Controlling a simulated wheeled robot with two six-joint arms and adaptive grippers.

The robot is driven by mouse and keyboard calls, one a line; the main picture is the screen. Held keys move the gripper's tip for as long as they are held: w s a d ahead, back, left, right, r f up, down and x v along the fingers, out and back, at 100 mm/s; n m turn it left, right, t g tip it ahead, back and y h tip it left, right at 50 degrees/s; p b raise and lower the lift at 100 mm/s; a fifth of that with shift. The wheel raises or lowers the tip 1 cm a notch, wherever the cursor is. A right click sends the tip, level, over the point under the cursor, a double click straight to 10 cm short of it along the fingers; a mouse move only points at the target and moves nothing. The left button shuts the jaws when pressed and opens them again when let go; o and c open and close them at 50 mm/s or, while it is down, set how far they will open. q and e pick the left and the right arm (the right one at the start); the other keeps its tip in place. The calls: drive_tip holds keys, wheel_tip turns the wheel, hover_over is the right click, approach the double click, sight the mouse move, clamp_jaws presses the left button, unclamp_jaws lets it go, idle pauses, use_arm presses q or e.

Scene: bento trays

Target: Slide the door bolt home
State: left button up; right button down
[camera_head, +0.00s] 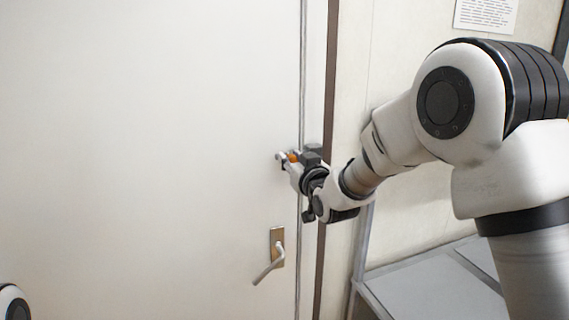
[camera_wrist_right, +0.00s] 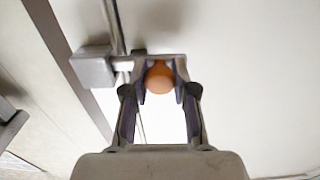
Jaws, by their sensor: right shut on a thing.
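The white door (camera_head: 150,150) fills the left of the head view and looks closed. The bolt's orange knob (camera_head: 293,157) sits near the door's right edge, above the door handle. My right gripper (camera_head: 289,162) is at the bolt. In the right wrist view, its two fingers (camera_wrist_right: 160,92) are shut around the orange knob (camera_wrist_right: 159,78). The metal bolt (camera_wrist_right: 126,62) runs left from the knob toward a grey keeper block (camera_wrist_right: 93,67) beside the door gap. Whether its tip is inside the block is unclear. My left gripper is out of view.
A lever handle (camera_head: 277,250) on a brass plate is below the bolt. A dark strip (camera_head: 327,130) runs down the frame. A grey table or shelf (camera_head: 430,280) stands at lower right. A printed notice (camera_head: 487,14) hangs on the wall.

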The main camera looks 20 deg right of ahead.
drive_tip(key=c, duration=0.9)
unclamp_jaws()
drive_tip(key=shift+a, duration=0.15)
drive_tip(key=s, duration=1.2)
drive_tip(key=shift+d, duration=0.3)
